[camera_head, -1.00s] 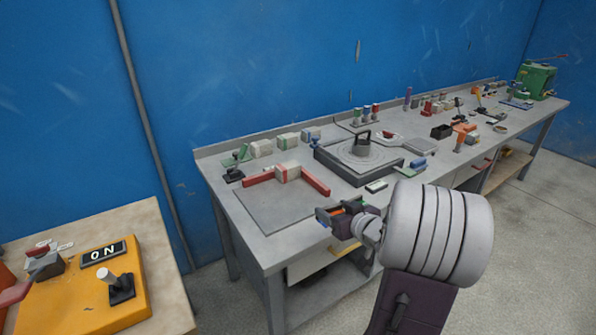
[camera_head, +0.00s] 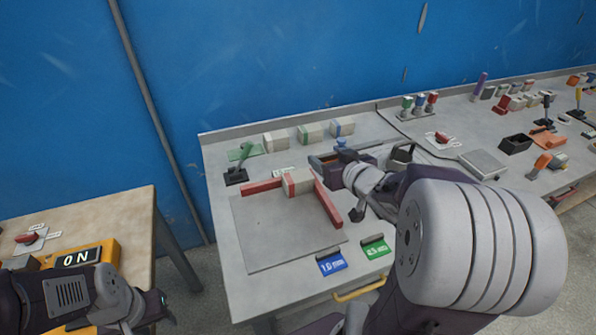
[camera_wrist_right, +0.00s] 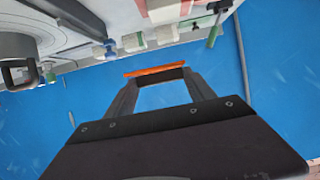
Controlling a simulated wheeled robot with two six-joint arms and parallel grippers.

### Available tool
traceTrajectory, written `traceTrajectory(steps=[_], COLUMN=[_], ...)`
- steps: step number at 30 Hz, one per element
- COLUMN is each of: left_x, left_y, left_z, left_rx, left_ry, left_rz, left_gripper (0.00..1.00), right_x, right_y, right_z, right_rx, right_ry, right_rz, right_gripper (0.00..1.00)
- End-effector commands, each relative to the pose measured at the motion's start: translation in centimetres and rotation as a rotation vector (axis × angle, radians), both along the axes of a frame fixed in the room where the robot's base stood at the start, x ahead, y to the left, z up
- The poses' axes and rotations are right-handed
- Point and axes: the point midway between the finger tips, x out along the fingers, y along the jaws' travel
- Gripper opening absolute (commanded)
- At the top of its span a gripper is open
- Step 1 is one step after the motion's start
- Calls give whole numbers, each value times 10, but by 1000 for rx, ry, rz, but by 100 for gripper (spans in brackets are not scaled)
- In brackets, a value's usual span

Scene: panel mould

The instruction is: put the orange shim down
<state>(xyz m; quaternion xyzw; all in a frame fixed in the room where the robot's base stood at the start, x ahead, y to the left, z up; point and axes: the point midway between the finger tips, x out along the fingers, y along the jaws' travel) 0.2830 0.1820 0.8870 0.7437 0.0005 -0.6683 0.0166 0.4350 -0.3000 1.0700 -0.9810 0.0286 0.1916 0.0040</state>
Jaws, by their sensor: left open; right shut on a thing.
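The orange shim (camera_wrist_right: 155,71) is a thin strip across the fingertips of my right gripper (camera_wrist_right: 158,78) in the right wrist view. In the head view my right gripper (camera_head: 330,160) is shut on it, above the table behind the red rails; the shim is barely visible there. My left gripper (camera_head: 157,307) is at the lower left, by the orange panel, and holds nothing I can see. A grey plate (camera_head: 275,238) with red rails (camera_head: 328,203) and a pale red-marked block (camera_head: 297,182) lies on the grey table.
Pale blocks (camera_head: 310,132) line the back of the table. A blue 1.0 tag (camera_head: 331,263) and a green 0.5 tag (camera_head: 375,248) sit at the front edge, above a yellow handle (camera_head: 358,289). The grey plate's surface is bare.

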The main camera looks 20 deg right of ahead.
Motion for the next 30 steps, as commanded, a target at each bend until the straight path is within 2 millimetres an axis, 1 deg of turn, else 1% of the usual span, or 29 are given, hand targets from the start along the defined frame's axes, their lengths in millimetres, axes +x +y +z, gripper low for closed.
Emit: traceTrajectory(steps=[2,3,4,6,9,13,15,19,20,23,25,27,30], left_x=[0,0,1,0,0,0,0,0,1,1,1,0,0], left_y=[0,0,0,0,0,0,0,0,0,0,0,0,0], left_z=[0,-5,-17,-28,-37,-41,-41,-41,-42,-50,-53,-53,-52], left_rx=[0,0,0,0,0,0,0,0,0,0,0,0,0], left_ry=[0,-1,-1,0,0,0,0,-1,-1,-1,-1,0,0], left_rz=[0,0,0,0,0,0,0,0,0,0,0,0,0], left_gripper=[43,43,43,43,43,43,43,43,43,43,43,43,43], right_x=[13,22,31,50,74,96,101,104,104,103,103,103,103], right_y=[8,12,15,23,32,40,42,42,42,42,42,42,42], right_z=[-11,-20,-31,-43,-56,-66,-68,-69,-73,-94,-104,-109,-108], right_rx=[6,4,1,1,1,0,-1,-2,-1,0,0,-1,-1], right_ry=[7,10,5,6,6,5,4,4,5,9,7,5,2], right_rz=[8,8,9,9,7,4,3,1,0,-1,0,-1,-1], right_gripper=[24,24,24,24,24,24,24,24,24,24,24,24,24])
